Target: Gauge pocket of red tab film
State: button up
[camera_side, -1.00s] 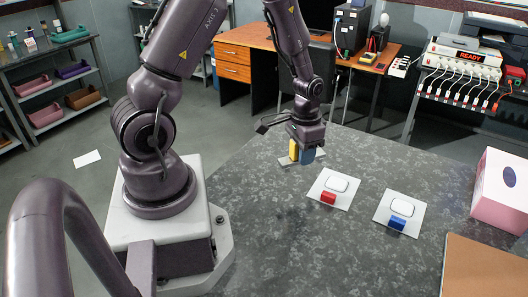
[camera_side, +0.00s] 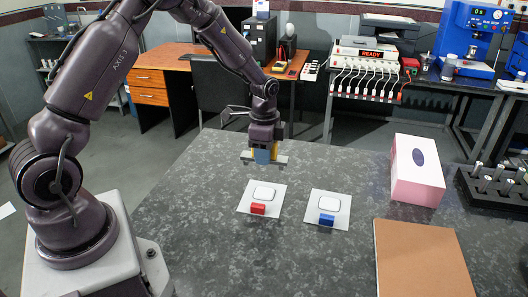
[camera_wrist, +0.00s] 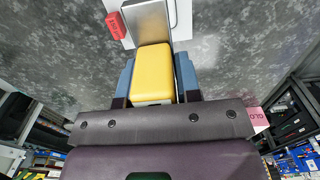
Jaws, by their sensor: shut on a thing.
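My gripper (camera_side: 263,158) is shut on a yellow block (camera_wrist: 152,70), with a blue finger on each side of it. A flat silver-grey plate (camera_wrist: 150,25) shows beyond the block in the wrist view; how they join is hidden. In the side view, the gripper appears raised behind a white sheet (camera_side: 245,207) with a white rounded-rectangle pocket (camera_side: 264,193) and a red tab (camera_side: 258,209). The red tab (camera_wrist: 116,25) also shows left of the plate in the wrist view. A second sheet to the right has a similar pocket (camera_side: 330,202) and a blue tab (camera_side: 326,219).
The speckled dark table (camera_side: 270,262) is clear in front of and left of the sheets. A pink-and-white box (camera_side: 417,178) stands right of them. A brown board (camera_side: 420,262) lies at the front right. A black rack (camera_side: 495,190) with several metallic pieces stands farther right.

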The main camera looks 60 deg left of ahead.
jog(key=shift+f, duration=4.55)
jog(key=shift+f, duration=0.35)
jog(key=o, duration=1.1)
jog(key=shift+r, duration=3.5)
